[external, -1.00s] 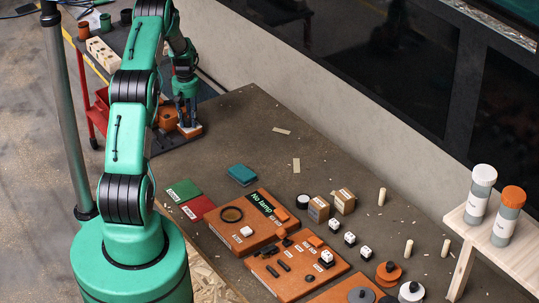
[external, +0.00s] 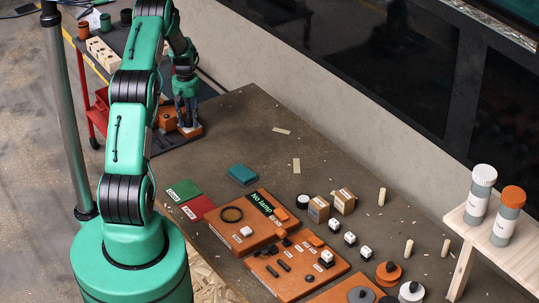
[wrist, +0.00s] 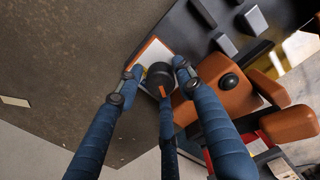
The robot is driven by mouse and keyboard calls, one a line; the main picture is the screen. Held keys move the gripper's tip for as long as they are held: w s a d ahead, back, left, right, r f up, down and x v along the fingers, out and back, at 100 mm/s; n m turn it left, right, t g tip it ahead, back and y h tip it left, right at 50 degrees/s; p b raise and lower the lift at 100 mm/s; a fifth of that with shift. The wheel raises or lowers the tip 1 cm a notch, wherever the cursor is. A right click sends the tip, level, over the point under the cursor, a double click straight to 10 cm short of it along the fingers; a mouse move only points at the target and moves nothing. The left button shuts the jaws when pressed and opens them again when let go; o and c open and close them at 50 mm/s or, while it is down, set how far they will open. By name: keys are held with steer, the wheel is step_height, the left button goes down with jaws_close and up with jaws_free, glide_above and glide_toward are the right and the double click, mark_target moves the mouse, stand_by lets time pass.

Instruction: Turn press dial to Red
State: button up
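The press dial (wrist: 159,74) is a dark round knob on a white and orange base, seen in the wrist view. My gripper (wrist: 156,68) is over it, with one blue finger on the left, one on the right and a third below. The fingers are spread around the knob; I see gaps at the sides, but contact with the third finger is unclear. In the external view my gripper (external: 187,122) points down at the small orange and white base (external: 190,132) at the table's far left corner. The dial is hidden there, and no Red mark is legible.
Orange blocks and a brown part with a black knob (wrist: 229,82) stand close right of my gripper in the wrist view. Orange panels (external: 297,270), green and red plates and small blocks lie on the near table. The middle of the table is mostly clear.

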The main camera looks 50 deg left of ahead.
mark_target(189, 118)
step_height(189, 118, up, 12)
steer(key=shift+f, duration=0.2)
stand_by(0.4)
steer(key=shift+w+d+r, duration=0.1)
stand_by(0.4)
